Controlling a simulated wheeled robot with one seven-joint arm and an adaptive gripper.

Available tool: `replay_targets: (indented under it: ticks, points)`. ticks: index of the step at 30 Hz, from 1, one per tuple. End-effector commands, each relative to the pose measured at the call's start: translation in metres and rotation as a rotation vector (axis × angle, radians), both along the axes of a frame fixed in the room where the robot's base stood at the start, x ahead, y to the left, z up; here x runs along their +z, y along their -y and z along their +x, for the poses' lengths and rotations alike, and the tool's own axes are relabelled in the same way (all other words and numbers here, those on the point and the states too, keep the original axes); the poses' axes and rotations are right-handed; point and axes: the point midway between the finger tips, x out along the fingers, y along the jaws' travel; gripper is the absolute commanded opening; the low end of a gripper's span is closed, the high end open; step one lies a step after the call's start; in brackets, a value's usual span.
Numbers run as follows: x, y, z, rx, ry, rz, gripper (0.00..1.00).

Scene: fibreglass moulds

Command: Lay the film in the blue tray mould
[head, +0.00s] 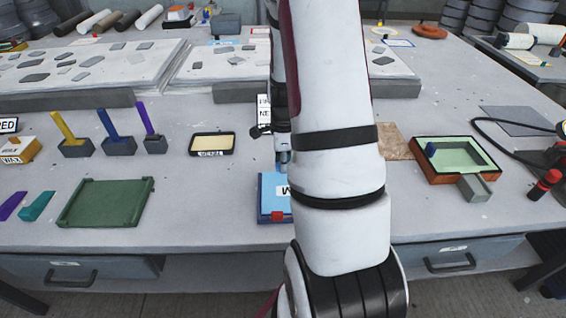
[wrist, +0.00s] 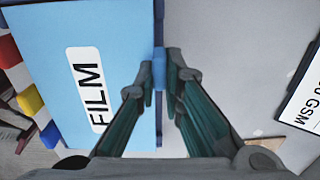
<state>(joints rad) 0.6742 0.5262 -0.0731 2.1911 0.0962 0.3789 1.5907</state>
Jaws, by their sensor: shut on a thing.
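The film (wrist: 42,60) is a light blue sheet with a white FILM label; it also shows in the head view (head: 271,186), partly hidden by my arm. My gripper (wrist: 161,68) is shut on a small blue tab at the film's edge; in the head view it (head: 283,160) is at the film's far edge. The blue tray mould (head: 263,216) shows as a darker blue front edge with a red block, under the film. I cannot tell whether the film rests on it or hangs just above. The mould's inside is hidden.
A green tray (head: 106,203) lies to the left, with blocks bearing coloured bars behind it. A cream-filled black tray (head: 212,145) stands nearby. An orange-brown mould (head: 455,180) with a pale green inside is at the right.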

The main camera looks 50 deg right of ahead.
Motion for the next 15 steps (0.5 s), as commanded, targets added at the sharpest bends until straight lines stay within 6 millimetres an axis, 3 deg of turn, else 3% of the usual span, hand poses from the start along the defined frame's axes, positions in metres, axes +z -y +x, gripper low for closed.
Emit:
replay_targets:
  ticks: [15]
  points:
    - [0.0013,0.0002,0.0002,0.000,-0.030,0.056,0.00]
